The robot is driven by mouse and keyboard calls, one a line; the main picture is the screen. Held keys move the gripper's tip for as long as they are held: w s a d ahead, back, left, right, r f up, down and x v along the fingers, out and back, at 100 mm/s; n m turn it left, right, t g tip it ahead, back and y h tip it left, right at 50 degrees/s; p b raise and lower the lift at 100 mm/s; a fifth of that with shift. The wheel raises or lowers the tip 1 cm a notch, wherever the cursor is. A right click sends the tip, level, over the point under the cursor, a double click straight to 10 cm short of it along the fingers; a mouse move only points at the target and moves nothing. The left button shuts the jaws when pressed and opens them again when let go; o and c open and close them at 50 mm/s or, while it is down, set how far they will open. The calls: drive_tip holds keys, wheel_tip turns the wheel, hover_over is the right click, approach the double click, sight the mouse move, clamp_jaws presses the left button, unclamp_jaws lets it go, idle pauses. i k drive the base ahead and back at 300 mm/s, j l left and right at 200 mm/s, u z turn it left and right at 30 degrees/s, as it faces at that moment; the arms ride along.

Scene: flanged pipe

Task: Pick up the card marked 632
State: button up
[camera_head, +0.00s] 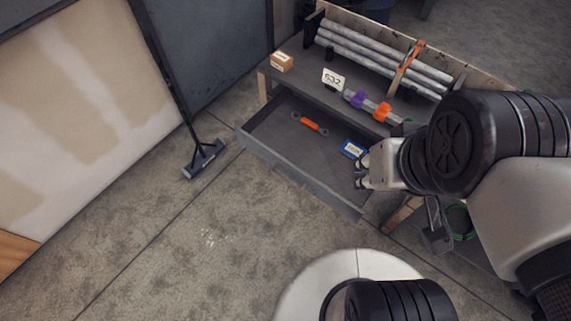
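The card marked 632 (333,79) is a small white card with dark figures. It stands tilted on the dark bench top (310,89), left of the flanged pipe (366,103) with its purple and orange parts. My gripper (361,171) is over the right end of the open drawer (275,144), well below and right of the card in the picture. Its dark fingers are small and seen from the side, so I cannot tell whether they are open or shut. Nothing clearly shows between them. My arm covers the right part of the bench.
The drawer holds an orange-handled wrench (310,124) and a blue box (352,149) close to my gripper. A small cardboard box (282,61) stands left of the card. Long grey pipes (380,58) lie along the bench's back. A broom (203,157) stands at left; the floor (180,250) is clear.

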sight(334, 82)
drive_tip(key=z, duration=0.45)
drive_tip(key=i+j+z, duration=0.15)
drive_tip(key=j+z, duration=0.25)
drive_tip(key=i+j+z, duration=0.1)
drive_tip(key=j+z, duration=0.55)
drive_tip(key=z, duration=0.15)
drive_tip(key=j+z, duration=0.8)
drive_tip(key=k+j, duration=0.1)
drive_tip(key=j, duration=0.3)
drive_tip(key=k+j, duration=0.1)
drive_tip(key=j, duration=0.3)
drive_tip(key=k+j, duration=0.1)
drive_tip(key=j, duration=0.3)
